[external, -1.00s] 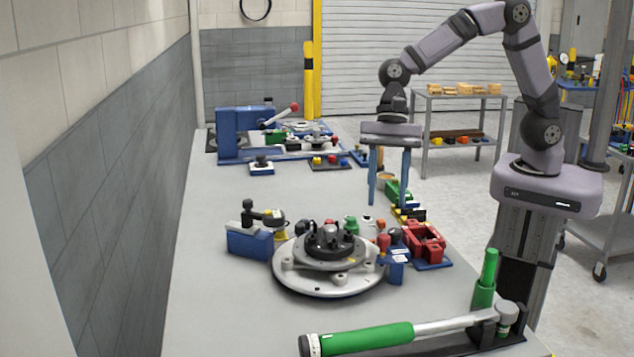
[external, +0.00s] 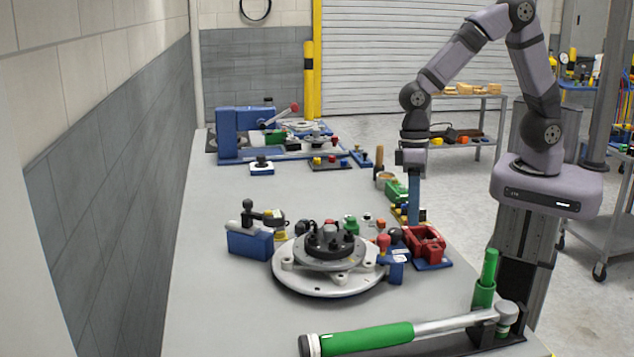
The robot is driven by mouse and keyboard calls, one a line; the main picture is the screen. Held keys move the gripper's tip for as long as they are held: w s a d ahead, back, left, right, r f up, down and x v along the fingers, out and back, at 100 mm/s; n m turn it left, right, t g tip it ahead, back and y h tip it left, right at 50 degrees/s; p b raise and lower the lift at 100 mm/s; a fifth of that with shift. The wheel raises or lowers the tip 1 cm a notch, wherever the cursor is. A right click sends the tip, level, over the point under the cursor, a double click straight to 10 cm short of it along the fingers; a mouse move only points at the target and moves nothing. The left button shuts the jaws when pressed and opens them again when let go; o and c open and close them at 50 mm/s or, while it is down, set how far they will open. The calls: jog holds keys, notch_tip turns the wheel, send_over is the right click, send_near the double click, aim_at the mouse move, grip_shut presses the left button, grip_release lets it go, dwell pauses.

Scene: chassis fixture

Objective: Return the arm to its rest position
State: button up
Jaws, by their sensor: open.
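My gripper (external: 414,222) points straight down over the right edge of the table. Its blue fingers are seen edge-on, one in line with the other, and nothing shows held between them. The fingertips are close above or behind the small yellow and black parts beside the red fixture; the exact gap cannot be told. My arm is bent, with its elbow high and its wrist below.
The round chassis fixture (external: 328,275) stands mid-table, with a red clamp block (external: 426,245) on its right. A green-handled wrench (external: 367,338) lies in front. A blue vise (external: 238,132) stands at the back. The left side of the table (external: 200,300) is clear.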

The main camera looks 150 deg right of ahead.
jog(key=s+a+f+n+g, duration=0.1)
jog(key=s+a+n, duration=0.25)
jog(key=a, duration=0.35)
jog(key=s+a+n+g, duration=0.1)
jog(key=s+a+n, duration=0.1)
jog(key=a+n, duration=0.35)
jog(key=w+a+r+n+h+p, duration=0.15)
jog(key=a+r+n, duration=0.3)
jog(key=a, duration=0.65)
jog(key=s+a+f+m+g+y+b, duration=0.1)
jog(key=a+f+b, duration=0.2)
jog(key=f+b, duration=2.05)
jog(key=s+a+f+m+b, duration=0.1)
jog(key=a+f+b, duration=0.1)
jog(key=f+b, duration=2.2)
jog(key=w+d+f+n+t+b, duration=0.1)
jog(key=d+f+b, duration=0.1)
jog(key=f+b, duration=0.5)
jog(key=w+d+f+n+b, duration=0.1)
jog(key=w+d+f+b, duration=0.1)
jog(key=f+b, duration=0.5)
jog(key=shift+d+f+n+t+h, duration=0.35)
jog(key=shift+d+f+t+h, duration=0.1)
jog(key=shift+d+f, duration=0.15)
